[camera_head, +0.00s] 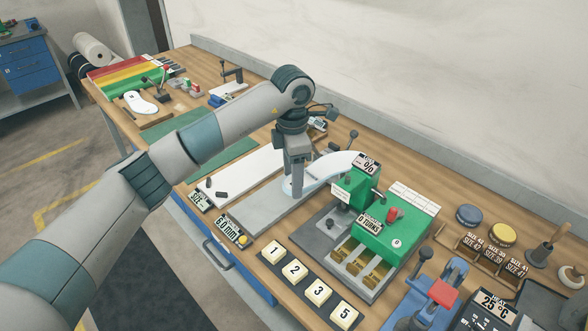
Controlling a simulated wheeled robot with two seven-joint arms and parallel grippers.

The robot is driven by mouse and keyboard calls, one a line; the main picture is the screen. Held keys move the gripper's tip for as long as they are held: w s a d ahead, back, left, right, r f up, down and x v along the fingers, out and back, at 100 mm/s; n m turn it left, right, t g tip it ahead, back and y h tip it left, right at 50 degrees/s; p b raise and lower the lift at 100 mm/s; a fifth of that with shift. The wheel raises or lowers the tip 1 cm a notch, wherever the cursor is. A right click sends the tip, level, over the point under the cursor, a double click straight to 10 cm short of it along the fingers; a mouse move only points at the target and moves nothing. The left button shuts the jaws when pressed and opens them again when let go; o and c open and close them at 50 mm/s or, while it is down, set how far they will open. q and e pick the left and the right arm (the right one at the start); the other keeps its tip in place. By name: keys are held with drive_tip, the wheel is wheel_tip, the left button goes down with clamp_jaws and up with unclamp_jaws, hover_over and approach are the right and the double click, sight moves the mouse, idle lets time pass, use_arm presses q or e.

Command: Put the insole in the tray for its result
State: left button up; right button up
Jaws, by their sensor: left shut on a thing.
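My left gripper (295,190) points down over the middle of the bench and is shut on a pale white insole (332,165). The jaws grip it near its left end, and the rest stretches right towards a green machine. Whether the insole touches the grey plate below is unclear. Long coloured trays lie at the far left end of the bench: a red tray (112,68), a yellow tray (116,76) and a green tray (112,87). Another white insole shape (140,102) lies in front of them. My right gripper is out of view.
The green machine (386,235) with a "0 turns" sign stands right of my gripper. Numbered buttons 1, 2, 3 and 5 (295,270) line the front edge. A blue press with a red top (443,293) and "25 °C" display stand at lower right. A dark green mat (222,160) lies left.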

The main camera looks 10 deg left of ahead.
use_arm(q)
drive_tip(key=shift+r, duration=0.1)
wheel_tip(320, 180, up, 13)
drive_tip(key=shift+r+p, duration=0.15)
drive_tip(key=shift+p, duration=0.25)
drive_tip(key=shift+c, duration=1.1)
drive_tip(key=shift+s+r, duration=0.1)
drive_tip(key=shift+r, duration=0.2)
drive_tip(key=s+a+f+m, duration=0.2)
drive_tip(key=m, duration=0.1)
drive_tip(key=s+a+f+m, duration=0.2)
drive_tip(key=s+f+m, duration=0.1)
drive_tip(key=m, duration=0.1)
drive_tip(key=s+a+f+m+b, duration=0.1)
drive_tip(key=s+a+f+m, duration=0.1)
drive_tip(key=s+f+m, duration=0.1)
drive_tip(key=shift+a+f+m, duration=0.1)
drive_tip(key=shift+a+m, duration=0.2)
drive_tip(key=shift+m, duration=0.3)
drive_tip(key=shift+c, duration=0.2)
drive_tip(key=s+a+f+m, duration=0.2)
drive_tip(key=s+f+m, duration=0.1)
drive_tip(key=s+m, duration=0.2)
drive_tip(key=s+a+f+m, duration=0.3)
drive_tip(key=s+m, duration=0.3)
drive_tip(key=s, duration=0.1)
drive_tip(key=shift+s+a+b, duration=0.2)
drive_tip(key=shift+a+b, duration=0.05)
drive_tip(key=shift+b, duration=0.05)
drive_tip(key=shift+f, duration=0.2)
